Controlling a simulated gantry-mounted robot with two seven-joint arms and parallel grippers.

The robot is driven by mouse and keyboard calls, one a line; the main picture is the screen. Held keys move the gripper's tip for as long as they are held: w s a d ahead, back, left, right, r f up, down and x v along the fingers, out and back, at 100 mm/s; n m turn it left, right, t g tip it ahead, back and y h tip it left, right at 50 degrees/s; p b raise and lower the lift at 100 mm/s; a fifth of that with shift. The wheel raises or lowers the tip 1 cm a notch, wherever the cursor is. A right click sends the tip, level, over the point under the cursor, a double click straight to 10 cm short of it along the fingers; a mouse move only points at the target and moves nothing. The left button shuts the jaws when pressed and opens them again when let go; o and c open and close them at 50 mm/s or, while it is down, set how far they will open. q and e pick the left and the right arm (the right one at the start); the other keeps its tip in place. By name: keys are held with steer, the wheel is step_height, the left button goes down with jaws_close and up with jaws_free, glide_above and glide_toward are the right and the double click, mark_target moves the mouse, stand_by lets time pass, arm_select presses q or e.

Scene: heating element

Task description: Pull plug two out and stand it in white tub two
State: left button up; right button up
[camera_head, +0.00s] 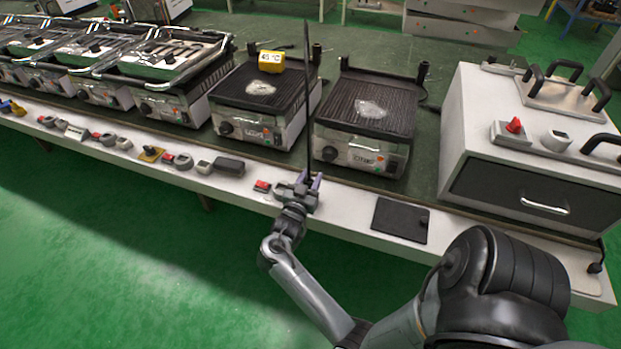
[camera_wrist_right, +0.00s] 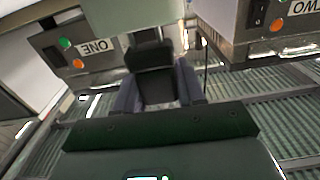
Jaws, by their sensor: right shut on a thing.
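My right gripper (camera_head: 308,187) is over the white front ledge of the bench, in front of the gap between two grills. In the right wrist view its purple fingers (camera_wrist_right: 158,95) are shut on a black blocky thing (camera_wrist_right: 152,72) that looks like a plug; I cannot read a number on it. A thin black rod or cord (camera_head: 307,90) rises straight up from the gripper in the head view. The grill marked TWO (camera_wrist_right: 270,30) and the grill marked ONE (camera_wrist_right: 85,50) show upside down in the wrist view. I cannot make out a white tub. My left gripper is not in view.
A large white box with a drawer (camera_head: 535,198) stands at the right. A black flat plate (camera_head: 400,220) lies on the ledge. A red switch (camera_head: 262,186) and a dark block (camera_head: 229,166) lie left of my gripper.

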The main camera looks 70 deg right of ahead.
mark_target(310, 186)
steer(key=shift+f+b, duration=0.7)
steer(key=shift+f, duration=0.5)
steer(key=shift+f+b, duration=0.3)
steer(key=shift+f, duration=0.2)
steer(key=o, duration=1.1)
steer(key=shift+o, duration=0.2)
steer(key=shift+r, duration=0.15)
